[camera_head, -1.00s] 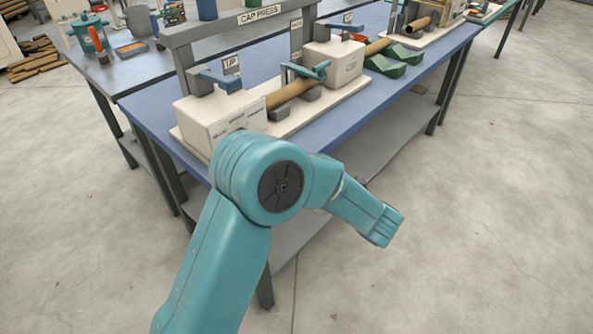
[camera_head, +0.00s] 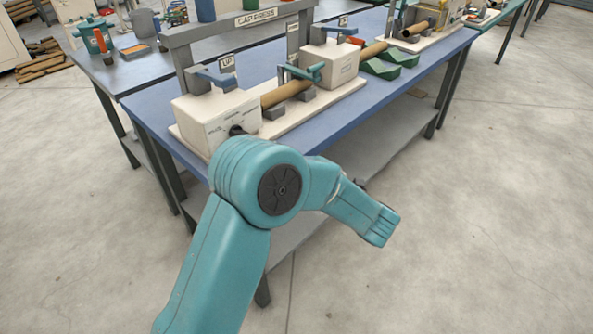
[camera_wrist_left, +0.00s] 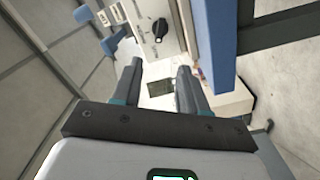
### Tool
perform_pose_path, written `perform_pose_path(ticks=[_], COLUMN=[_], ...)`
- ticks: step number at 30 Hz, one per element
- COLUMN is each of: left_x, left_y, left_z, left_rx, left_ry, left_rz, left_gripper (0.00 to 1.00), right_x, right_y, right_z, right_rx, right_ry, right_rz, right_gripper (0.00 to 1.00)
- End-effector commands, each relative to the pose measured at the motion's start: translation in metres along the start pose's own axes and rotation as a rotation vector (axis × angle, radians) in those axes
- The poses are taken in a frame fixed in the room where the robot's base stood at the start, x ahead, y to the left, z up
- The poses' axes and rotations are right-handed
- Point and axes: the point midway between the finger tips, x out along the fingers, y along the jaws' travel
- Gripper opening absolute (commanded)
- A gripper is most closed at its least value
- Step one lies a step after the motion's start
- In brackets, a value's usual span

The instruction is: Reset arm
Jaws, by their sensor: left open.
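My left arm (camera_head: 225,262) is a teal arm rising from the bottom of the head view, bent at a large joint and reaching right. Its end (camera_head: 377,225) hangs beside the bench's front edge over the floor; the fingers are not distinguishable there. In the left wrist view my left gripper (camera_wrist_left: 158,85) has its two dark fingers apart with nothing held between them. Beyond the fingertips, a white machine box with a black knob (camera_wrist_left: 159,28) shows, apart from them. My right gripper is in neither view.
The blue bench (camera_head: 340,112) carries the cap press (camera_head: 258,17), a white control box (camera_head: 215,118), a brown tube (camera_head: 285,92) and green blocks (camera_head: 391,65). A grey lower shelf (camera_head: 385,140) is under it. Open concrete floor (camera_head: 480,200) lies to the right.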

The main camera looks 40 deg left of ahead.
Motion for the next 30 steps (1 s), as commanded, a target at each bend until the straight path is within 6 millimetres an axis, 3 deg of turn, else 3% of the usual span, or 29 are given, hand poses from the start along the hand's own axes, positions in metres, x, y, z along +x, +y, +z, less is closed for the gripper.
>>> perform_pose_path(ticks=[11,14,16,19,21,23,26,30], left_x=[0.001,0.004,0.004,-0.012,-0.038,-0.065,-0.111,-0.164], left_y=[-0.001,-0.010,-0.027,-0.073,-0.119,-0.160,-0.227,-0.300], left_z=[0.001,0.020,0.050,0.106,0.137,0.150,0.150,0.118], left_rx=[0.003,0.051,0.136,0.342,0.511,0.652,0.868,1.098], left_ry=[-0.006,-0.091,-0.238,-0.556,-0.802,-1.001,-1.308,-1.652], left_rz=[0.002,0.029,0.071,0.144,0.186,0.213,0.245,0.272], left_gripper=[0.43,0.43,0.43,0.43,0.43,0.43,0.43,0.43], right_x=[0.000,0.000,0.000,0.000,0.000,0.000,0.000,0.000], right_y=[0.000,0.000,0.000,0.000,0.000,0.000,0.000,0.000], right_z=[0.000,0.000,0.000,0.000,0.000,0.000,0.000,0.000], right_rx=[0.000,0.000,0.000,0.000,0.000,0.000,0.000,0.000], right_ry=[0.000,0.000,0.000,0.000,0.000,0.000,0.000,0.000], right_rz=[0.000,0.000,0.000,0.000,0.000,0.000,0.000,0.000], right_gripper=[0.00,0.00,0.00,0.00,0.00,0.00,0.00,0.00])
